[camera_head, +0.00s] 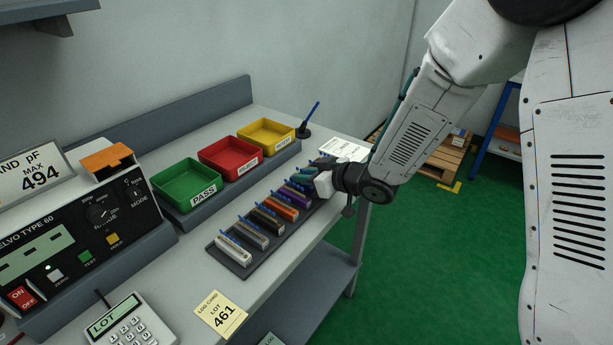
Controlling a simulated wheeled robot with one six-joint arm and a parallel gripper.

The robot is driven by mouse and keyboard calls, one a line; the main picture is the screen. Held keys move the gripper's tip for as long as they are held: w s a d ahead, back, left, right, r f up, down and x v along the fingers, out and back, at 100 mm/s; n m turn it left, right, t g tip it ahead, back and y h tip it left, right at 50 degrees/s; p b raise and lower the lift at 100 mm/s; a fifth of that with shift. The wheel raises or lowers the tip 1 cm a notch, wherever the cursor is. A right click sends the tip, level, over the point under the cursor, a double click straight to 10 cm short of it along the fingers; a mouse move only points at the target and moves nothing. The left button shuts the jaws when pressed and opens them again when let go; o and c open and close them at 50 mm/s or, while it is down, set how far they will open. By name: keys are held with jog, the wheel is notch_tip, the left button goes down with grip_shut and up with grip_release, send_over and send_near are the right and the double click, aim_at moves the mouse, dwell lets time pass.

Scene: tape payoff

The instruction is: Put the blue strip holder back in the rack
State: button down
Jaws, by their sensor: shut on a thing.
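The dark rack (243,275) lies on the bench. A row of strip holders stands in it, among them a white one (235,250), a grey one (252,235), a dark one (267,219), an orange one (283,207) and a purple one (296,193). My gripper (312,178) is at the far end of the row, beyond the purple holder. It is shut on the blue strip holder (303,177), which shows only as a small bluish part at the jaws. My gripper hides most of it and that end of the rack, so I cannot tell whether it is seated.
Green (186,187), red (229,157) and yellow (266,136) trays stand behind the rack. A pen stands in a holder (303,131) at the back. A white card (343,149) lies beyond my gripper. A meter (80,235), calculator (130,322) and yellow log card (221,314) are at the left and front.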

jog(key=shift+f, duration=0.15)
jog(key=shift+f, duration=0.15)
jog(key=c, duration=1.3)
grip_release()
jog(key=shift+r, duration=0.2)
jog(key=shift+s+d+r, duration=0.15)
jog(key=shift+s+d, duration=0.05)
jog(key=shift+d, duration=0.1)
jog(key=v, duration=1.1)
jog(key=shift+s, duration=0.15)
